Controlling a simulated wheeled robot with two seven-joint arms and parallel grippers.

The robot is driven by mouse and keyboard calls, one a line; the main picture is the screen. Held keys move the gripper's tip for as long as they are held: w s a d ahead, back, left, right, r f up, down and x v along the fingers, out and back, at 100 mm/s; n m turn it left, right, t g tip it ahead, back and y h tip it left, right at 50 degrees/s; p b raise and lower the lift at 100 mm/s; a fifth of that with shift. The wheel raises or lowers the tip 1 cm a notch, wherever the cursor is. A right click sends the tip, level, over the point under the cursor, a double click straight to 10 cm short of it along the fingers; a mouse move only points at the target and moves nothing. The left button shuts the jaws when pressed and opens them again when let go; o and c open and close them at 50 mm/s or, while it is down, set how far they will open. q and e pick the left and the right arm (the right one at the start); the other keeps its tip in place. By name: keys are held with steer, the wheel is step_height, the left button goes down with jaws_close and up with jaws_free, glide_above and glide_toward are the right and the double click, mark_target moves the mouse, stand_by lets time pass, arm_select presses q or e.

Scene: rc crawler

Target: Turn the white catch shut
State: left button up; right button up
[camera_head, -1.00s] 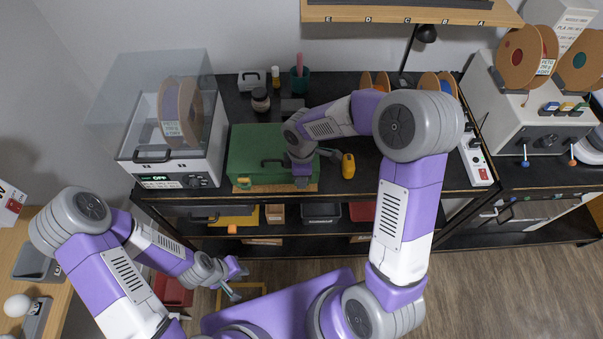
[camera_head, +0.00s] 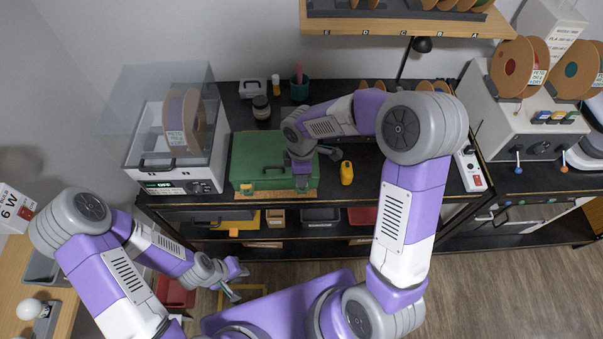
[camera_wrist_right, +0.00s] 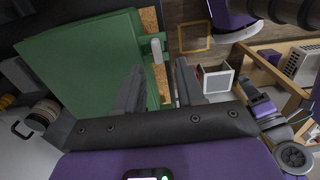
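A green case (camera_head: 262,158) lies on the black bench with its lid down. In the right wrist view, the case (camera_wrist_right: 88,62) shows a small white catch (camera_wrist_right: 157,50) on a green bracket at its edge. A yellow catch (camera_head: 246,188) shows at the front left of the case in the head view. My right gripper (camera_head: 302,181) is at the case's front right and hides the white catch there. In the wrist view its fingers (camera_wrist_right: 157,88) are apart with nothing between them; the catch appears just beyond the gap. My left gripper (camera_head: 238,284) is open and empty, low before the bench.
A filament dryer (camera_head: 178,155) with a clear raised lid stands left of the case. A yellow-and-black object (camera_head: 346,173) lies to its right. A jar (camera_head: 261,107) and a green cup (camera_head: 299,87) stand behind. Shelves with bins (camera_head: 320,215) are below.

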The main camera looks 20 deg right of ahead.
step_height(320, 180, up, 3)
steer(key=shift+r+p, duration=0.15)
steer(key=shift+p, duration=0.75)
steer(key=s+a+f+m+y, duration=0.2)
steer(key=s+a+f+m, duration=0.1)
steer(key=s+f+m, duration=0.7)
steer(key=s+a+f+m+y, duration=0.2)
steer(key=s+a+f+m, duration=0.1)
steer(key=s+f+m, duration=0.65)
steer(key=w+f+n+b, duration=0.2)
steer(key=w+f+b, duration=0.1)
steer(key=f+b, duration=1.3)
steer(key=shift+w+f+t, duration=0.2)
steer(key=shift+f+t, duration=0.1)
steer(key=shift+f, duration=0.05)
